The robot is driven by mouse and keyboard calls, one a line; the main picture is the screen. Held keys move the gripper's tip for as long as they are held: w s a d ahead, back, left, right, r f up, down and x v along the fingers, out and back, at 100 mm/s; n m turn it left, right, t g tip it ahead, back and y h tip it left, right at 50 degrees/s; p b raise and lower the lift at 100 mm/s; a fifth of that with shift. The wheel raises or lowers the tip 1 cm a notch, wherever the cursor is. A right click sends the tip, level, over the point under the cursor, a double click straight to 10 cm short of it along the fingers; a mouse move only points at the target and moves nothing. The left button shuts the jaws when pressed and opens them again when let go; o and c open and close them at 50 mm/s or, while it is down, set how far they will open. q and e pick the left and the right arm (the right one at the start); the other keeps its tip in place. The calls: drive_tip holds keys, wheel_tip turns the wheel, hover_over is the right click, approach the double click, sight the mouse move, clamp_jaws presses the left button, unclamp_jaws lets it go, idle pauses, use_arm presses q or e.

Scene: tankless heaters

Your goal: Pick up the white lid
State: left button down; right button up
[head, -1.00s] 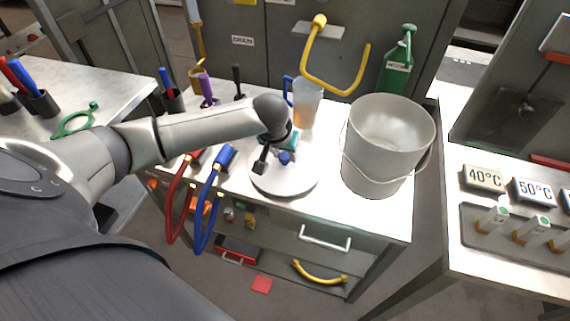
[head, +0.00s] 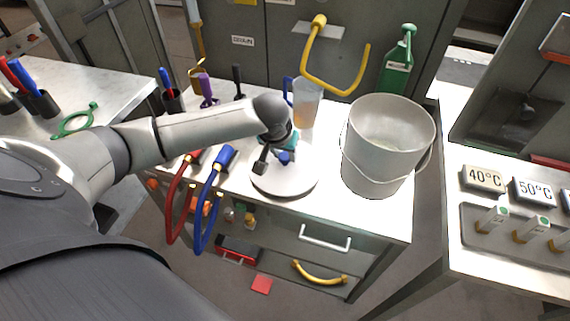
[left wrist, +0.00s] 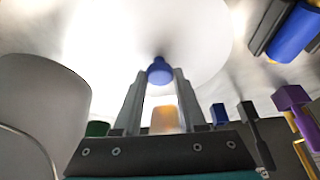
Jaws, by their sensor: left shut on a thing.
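The white lid (head: 285,181) is a round disc with a blue knob (head: 285,158) in its middle. It lies flat on or just above the light bench top, left of the metal bucket; I cannot tell if it touches. My left gripper (head: 275,163) is above the lid, shut on the blue knob. In the left wrist view the two fingers (left wrist: 159,85) stand on either side of the blue knob (left wrist: 159,70), with the lid (left wrist: 205,45) behind it. My right gripper is not in view.
A grey metal bucket (head: 378,160) stands right of the lid. A jug with orange liquid (head: 305,105) stands behind it. Red (head: 175,200) and blue (head: 207,205) hoses hang over the bench's front left edge. A green bottle (head: 397,65) stands at the back.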

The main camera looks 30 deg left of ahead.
sight(285, 157)
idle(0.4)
use_arm(q)
wheel_tip(285, 157, up, 19)
drive_tip(key=p, duration=0.6)
drive_tip(key=s+d+r+m, duration=0.1)
drive_tip(key=s+d+r, duration=0.1)
drive_tip(key=d, duration=0.4)
drive_tip(key=s+d+r+m+h, duration=0.1)
drive_tip(key=s+d+r, duration=0.1)
drive_tip(key=d+r, duration=0.3)
drive_tip(key=shift+s+d+m, duration=0.15)
drive_tip(key=shift+d+m, duration=0.25)
drive_tip(key=shift+d, duration=0.2)
drive_tip(key=shift+r, duration=0.1)
